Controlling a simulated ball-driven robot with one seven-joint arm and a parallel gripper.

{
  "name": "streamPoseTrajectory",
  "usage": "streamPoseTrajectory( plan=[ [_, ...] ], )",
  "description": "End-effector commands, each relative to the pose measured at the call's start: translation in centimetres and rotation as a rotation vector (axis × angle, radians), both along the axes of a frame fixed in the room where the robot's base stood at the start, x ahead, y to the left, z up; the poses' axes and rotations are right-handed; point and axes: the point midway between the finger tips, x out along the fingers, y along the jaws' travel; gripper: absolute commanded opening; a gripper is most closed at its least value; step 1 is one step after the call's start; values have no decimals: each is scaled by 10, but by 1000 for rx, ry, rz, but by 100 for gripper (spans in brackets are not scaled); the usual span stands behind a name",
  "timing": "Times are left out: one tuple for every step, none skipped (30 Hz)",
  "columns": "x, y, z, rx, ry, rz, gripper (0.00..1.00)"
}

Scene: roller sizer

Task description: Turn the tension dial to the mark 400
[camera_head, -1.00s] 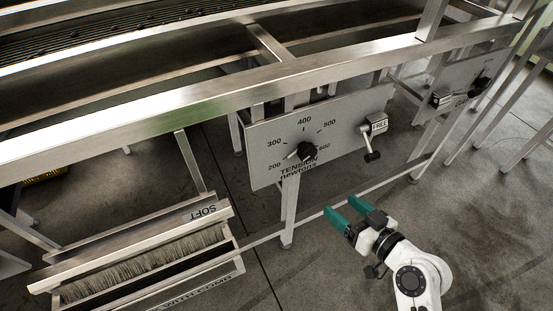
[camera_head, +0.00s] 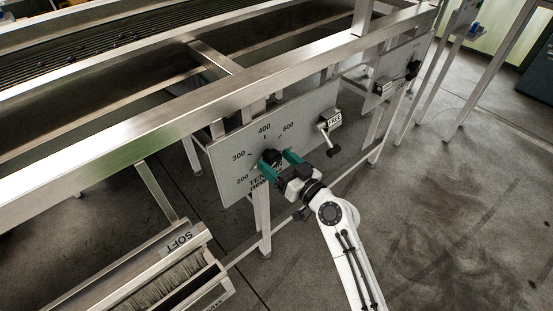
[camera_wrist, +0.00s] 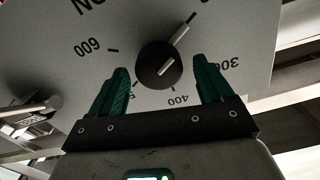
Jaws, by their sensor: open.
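The tension dial is a black round knob (camera_head: 272,156) on a grey panel (camera_head: 225,150) with marks from 200 upward. In the wrist view the panel appears upside down, and the knob (camera_wrist: 158,66) has a white pointer line. That line points up and right, away from the 400 label (camera_wrist: 178,100) and past the 300, toward a label cut off at the top edge. My gripper (camera_head: 275,159) is open, its green fingers on either side of the knob, with visible gaps. Whether the fingertips reach around it or stay just in front is unclear. The fingers hide some labels.
A crank handle (camera_head: 328,141) with a FREE label sits right of the dial. Another panel (camera_head: 400,68) with a small handle is farther right. A metal rail runs above the panel.

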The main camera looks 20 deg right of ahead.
Motion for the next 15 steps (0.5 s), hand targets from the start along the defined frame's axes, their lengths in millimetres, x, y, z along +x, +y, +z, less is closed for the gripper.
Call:
streamPoseTrajectory(
  plan=[
    [4, 1, 0, 0, 0, 0, 80],
    [5, 2, 0, 0, 0, 0, 80],
    [7, 2, 0, 0, 0, 0, 80],
    [8, 3, 0, -1, 0, 0, 80],
    [8, 3, 0, -1, 0, 0, 80],
    [9, 3, 0, -1, 1, 0, 80],
    [9, 3, 0, -1, 1, 0, 80],
    [9, 3, 0, -1, 1, 0, 80],
    [9, 3, 0, -1, 1, 0, 80],
    [9, 3, 0, -1, 1, 0, 80],
    [9, 3, 0, -1, 1, 0, 80],
    [9, 3, 0, -1, 1, 0, 80],
    [8, 3, 0, -1, 1, 0, 78],
    [8, 3, 0, -1, 1, 0, 75],
    [8, 3, 0, -1, 1, 0, 71]
  ],
)
